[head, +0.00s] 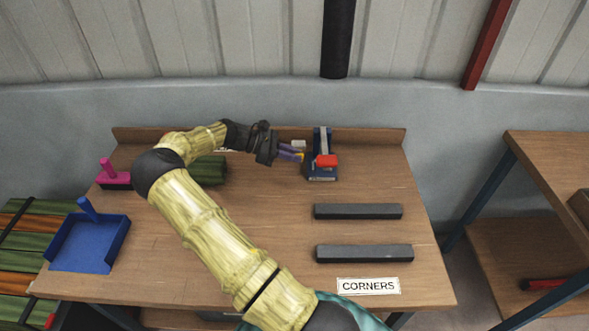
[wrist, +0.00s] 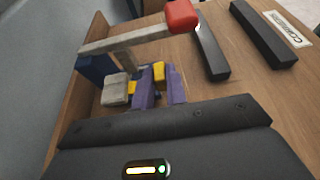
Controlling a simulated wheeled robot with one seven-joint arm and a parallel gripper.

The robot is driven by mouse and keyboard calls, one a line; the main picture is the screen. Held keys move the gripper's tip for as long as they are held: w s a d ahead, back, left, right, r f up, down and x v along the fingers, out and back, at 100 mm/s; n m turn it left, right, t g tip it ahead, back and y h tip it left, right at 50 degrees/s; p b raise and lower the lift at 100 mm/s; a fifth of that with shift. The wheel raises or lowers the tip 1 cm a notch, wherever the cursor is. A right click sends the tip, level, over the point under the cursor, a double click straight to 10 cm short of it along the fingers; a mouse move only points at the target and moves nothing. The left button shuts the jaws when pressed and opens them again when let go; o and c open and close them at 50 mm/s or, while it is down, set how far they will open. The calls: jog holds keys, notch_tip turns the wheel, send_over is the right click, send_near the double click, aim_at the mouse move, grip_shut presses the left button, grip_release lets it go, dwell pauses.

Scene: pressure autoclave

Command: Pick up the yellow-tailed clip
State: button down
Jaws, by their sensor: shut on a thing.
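My gripper (head: 291,152) is at the back of the workbench, just left of a blue device with a grey lever. Its purple fingers (wrist: 160,88) are closed on the yellow-tailed clip. Yellow parts of the clip (wrist: 158,72) show between and beside the fingertips; the fingers hide the rest. A pale grey block (wrist: 115,89) sits against the yellow part at the left, and it also shows in the head view (head: 298,144). I cannot tell whether this block belongs to the clip.
The blue device (head: 322,172) has a red knob (head: 326,161) and stands close to my fingers. Two dark bars (head: 358,211) lie to the right, above a CORNERS label (head: 368,286). A blue tray (head: 82,250) and a pink-handled block (head: 113,178) are at the left.

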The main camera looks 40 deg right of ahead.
notch_tip(320, 180, up, 6)
jog(key=shift+f, duration=0.1)
dwell(0.6)
